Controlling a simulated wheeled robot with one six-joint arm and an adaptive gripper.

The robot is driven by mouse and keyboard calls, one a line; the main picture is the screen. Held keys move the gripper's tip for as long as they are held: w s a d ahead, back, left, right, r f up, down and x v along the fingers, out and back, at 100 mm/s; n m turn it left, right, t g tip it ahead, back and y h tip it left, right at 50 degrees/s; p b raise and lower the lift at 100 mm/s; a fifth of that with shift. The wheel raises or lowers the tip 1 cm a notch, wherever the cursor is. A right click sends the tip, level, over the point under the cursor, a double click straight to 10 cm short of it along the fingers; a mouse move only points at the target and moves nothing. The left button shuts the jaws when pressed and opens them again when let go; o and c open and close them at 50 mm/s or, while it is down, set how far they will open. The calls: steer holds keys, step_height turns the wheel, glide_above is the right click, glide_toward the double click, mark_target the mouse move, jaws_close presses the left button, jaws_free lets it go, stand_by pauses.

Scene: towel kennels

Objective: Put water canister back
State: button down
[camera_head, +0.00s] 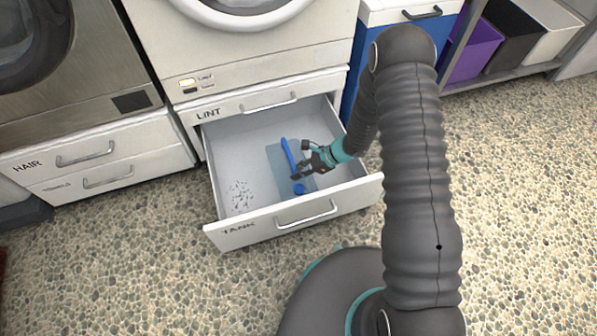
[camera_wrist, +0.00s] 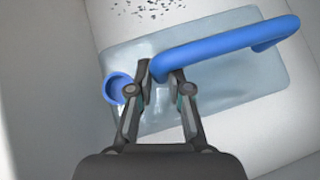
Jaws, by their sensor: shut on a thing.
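The water canister is a translucent pale blue box (camera_head: 284,157) with a blue handle and a round blue cap. It is inside the open drawer marked TANK (camera_head: 225,187), toward the drawer's right side. My gripper (camera_head: 303,168) reaches down into the drawer and is shut on the canister's blue handle (camera_head: 288,153). In the wrist view the fingertips (camera_wrist: 158,72) close at the near end of the handle (camera_wrist: 225,40). The blue cap (camera_wrist: 117,88) is just left of the fingers. The canister body (camera_wrist: 240,75) lies beneath, partly hidden by my gripper.
Small dark specks (camera_head: 240,195) lie on the drawer floor at the left. A shut LINT drawer (camera_head: 262,103) is above, under the dryer (camera_head: 250,50). Bins (camera_head: 475,50) stand on a shelf at right. The pebbled floor in front is clear.

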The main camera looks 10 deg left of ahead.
steer(key=c, duration=1.1)
jaws_free()
steer(key=shift+f, duration=0.15)
steer(key=v, duration=1.2)
steer(key=s+d+r+n+h, duration=0.1)
steer(key=d+r+n, duration=0.1)
steer(key=r, duration=0.5)
steer(key=d+r+n+h, duration=0.1)
steer(key=r+n, duration=0.2)
steer(key=r, duration=0.4)
steer(key=s+d+r+n+t+h, duration=0.3)
steer(key=s+d+r+n+t, duration=0.1)
steer(key=s+d+r, duration=0.4)
steer(key=s+d+r+n+t+h, duration=0.4)
steer(key=s+d+r+n, duration=0.2)
steer(key=s+r, duration=0.6)
steer(key=shift+d+r+p, duration=0.3)
steer(key=shift+d+r, duration=1)
steer(key=shift+r, duration=1.05)
